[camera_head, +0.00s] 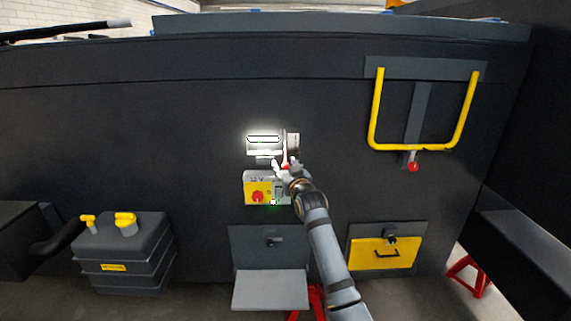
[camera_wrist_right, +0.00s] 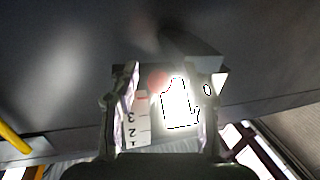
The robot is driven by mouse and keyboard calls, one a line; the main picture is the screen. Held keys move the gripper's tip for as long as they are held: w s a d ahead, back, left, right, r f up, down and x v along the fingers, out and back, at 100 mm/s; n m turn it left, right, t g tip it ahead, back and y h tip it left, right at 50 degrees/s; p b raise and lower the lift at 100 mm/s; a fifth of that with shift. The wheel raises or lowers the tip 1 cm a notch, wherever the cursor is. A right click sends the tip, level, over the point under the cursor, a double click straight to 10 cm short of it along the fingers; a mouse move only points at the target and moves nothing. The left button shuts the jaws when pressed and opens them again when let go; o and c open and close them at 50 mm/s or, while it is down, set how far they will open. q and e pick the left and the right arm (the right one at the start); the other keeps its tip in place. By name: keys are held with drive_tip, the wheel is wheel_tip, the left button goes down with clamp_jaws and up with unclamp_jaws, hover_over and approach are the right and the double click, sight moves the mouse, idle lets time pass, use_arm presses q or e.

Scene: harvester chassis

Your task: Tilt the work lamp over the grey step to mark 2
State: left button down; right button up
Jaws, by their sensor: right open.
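The work lamp (camera_head: 264,143) is lit, on the dark chassis wall above the grey step (camera_head: 270,290). In the right wrist view the lamp's face (camera_wrist_right: 180,103) is a glaring white patch. A white scale (camera_wrist_right: 137,122) beside it shows the numbers 3 and 2 and part of a lower one. A red line lies on the scale beyond the 3; I cannot tell if it is the pointer. A round red knob (camera_wrist_right: 158,81) lies between my fingers in that view. My right gripper (camera_head: 283,167) is open at the lamp's lower right; contact is unclear. My left gripper is out of view.
A switch box (camera_head: 256,199) with a red knob sits just under the lamp. A yellow rail (camera_head: 421,148) and a red-tipped lever (camera_head: 413,166) are at right. A yellow-panelled hatch (camera_head: 384,254) is lower right. A dark tank (camera_head: 123,254) stands at left.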

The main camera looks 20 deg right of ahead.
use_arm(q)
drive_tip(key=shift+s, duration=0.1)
use_arm(e)
drive_tip(key=shift+c, duration=0.4)
clamp_jaws()
drive_tip(key=shift+w, duration=0.1)
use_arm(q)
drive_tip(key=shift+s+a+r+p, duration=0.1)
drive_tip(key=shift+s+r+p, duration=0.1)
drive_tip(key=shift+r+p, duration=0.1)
use_arm(e)
drive_tip(key=shift+s+a, duration=0.1)
drive_tip(key=shift+s, duration=0.1)
